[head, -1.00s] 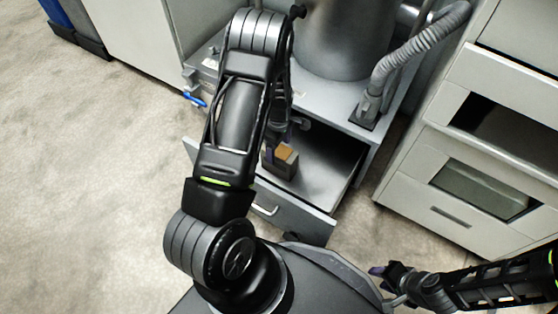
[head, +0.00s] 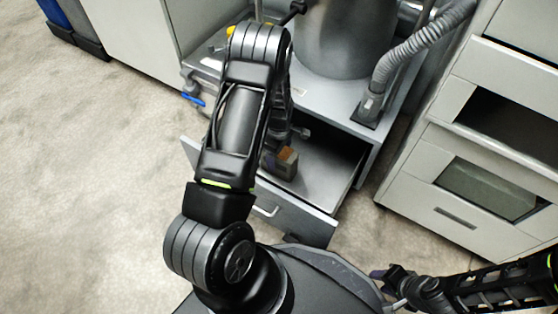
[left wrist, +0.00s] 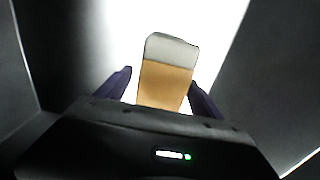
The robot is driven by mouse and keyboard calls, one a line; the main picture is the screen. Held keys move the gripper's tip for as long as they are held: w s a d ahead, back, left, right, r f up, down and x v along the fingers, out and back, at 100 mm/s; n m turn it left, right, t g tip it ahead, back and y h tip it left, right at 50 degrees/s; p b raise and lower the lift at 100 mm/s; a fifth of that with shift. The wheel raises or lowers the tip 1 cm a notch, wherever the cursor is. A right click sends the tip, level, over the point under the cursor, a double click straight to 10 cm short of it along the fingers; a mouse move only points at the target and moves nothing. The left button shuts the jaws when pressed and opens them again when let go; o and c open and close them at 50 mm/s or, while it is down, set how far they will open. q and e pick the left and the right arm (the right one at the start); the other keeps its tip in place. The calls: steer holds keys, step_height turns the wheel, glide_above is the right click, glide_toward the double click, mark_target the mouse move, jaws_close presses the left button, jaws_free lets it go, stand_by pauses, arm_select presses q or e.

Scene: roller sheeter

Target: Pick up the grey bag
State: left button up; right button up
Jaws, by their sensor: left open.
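The grey bag (head: 281,163) is a small block-like packet with an orange-brown face, sitting in the open metal drawer (head: 325,180). In the left wrist view the bag (left wrist: 168,70) shows a pale grey end band and an orange face. My left gripper (left wrist: 162,95) is open, with one purple finger on each side of the bag. The right finger looks closer to it; contact cannot be told. In the head view my arm hides most of the left gripper (head: 268,158). My right gripper (head: 384,276) is low at the right, away from the drawer; its jaw opening is unclear.
The drawer's front panel with its handle (head: 266,211) faces me. A metal cylinder (head: 342,40) and a grey corrugated hose (head: 420,45) stand on the machine above. A white cabinet (head: 440,170) is at the right. Open floor (head: 90,190) lies at the left.

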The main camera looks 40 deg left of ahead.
arm_select(q)
jaws_close()
stand_by(0.8)
